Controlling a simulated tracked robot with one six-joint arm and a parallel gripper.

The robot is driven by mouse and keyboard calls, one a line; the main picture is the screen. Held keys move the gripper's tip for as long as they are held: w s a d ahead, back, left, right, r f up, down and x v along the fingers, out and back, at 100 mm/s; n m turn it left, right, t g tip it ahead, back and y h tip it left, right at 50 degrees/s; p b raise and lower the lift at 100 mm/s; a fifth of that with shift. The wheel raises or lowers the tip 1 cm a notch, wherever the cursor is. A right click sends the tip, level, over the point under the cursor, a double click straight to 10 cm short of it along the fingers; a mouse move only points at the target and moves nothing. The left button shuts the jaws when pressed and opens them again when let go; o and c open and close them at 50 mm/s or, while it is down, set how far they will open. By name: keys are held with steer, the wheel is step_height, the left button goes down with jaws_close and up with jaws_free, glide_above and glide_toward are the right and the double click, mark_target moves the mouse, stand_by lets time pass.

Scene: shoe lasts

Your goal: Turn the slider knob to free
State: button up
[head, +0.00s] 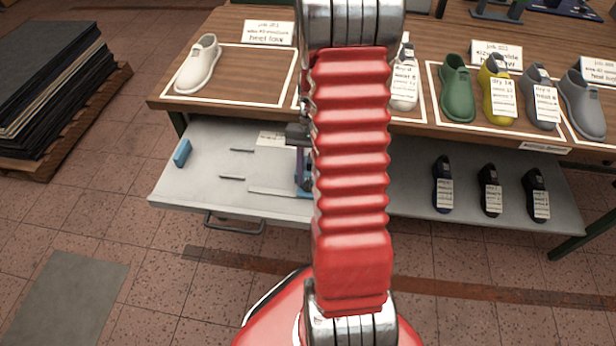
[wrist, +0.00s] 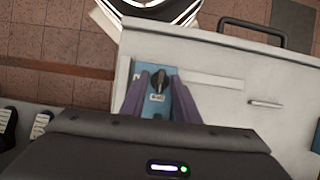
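The slider knob (wrist: 157,78) is a small dark knob on a blue plate in the wrist view. A small white label (wrist: 155,98) with lettering too small to read sits just below it. The plate lies on the light grey drawer surface. My gripper (wrist: 158,78) is over the plate, its two purple fingers apart, one on each side of the knob and label. I cannot tell whether the fingers touch the plate. In the head view my gripper (head: 303,165) is mostly hidden behind my red arm, and the knob is hidden too.
The pulled-out grey drawer (head: 215,190) has a front handle (head: 235,224), thin dark bars and a blue block (head: 182,153). Above it, a wooden table (head: 245,78) holds several shoe lasts with cards. Dark lasts (head: 490,190) stand on the shelf at right. Floor in front is clear.

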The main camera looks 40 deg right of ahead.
steer(key=shift+r, duration=0.1)
steer(key=v, duration=1.3)
steer(key=shift+r, duration=0.25)
steer(key=shift+w, duration=0.1)
steer(key=s+a+r+n+t+h, duration=0.1)
steer(key=s+a+r+n+t, duration=0.1)
steer(key=a, duration=0.7)
steer(key=s+a+r+n+t+h, duration=0.1)
steer(key=s+a+r+n+t, duration=0.2)
steer(key=a+r, duration=0.4)
steer(key=s+a+r+n+t+h, duration=0.1)
steer(key=s+a+r+n+t, duration=0.2)
steer(key=a, duration=0.9)
steer(key=shift+s+r+n+h, duration=0.3)
steer(key=shift+r+n, duration=0.5)
steer(key=shift+n, duration=0.3)
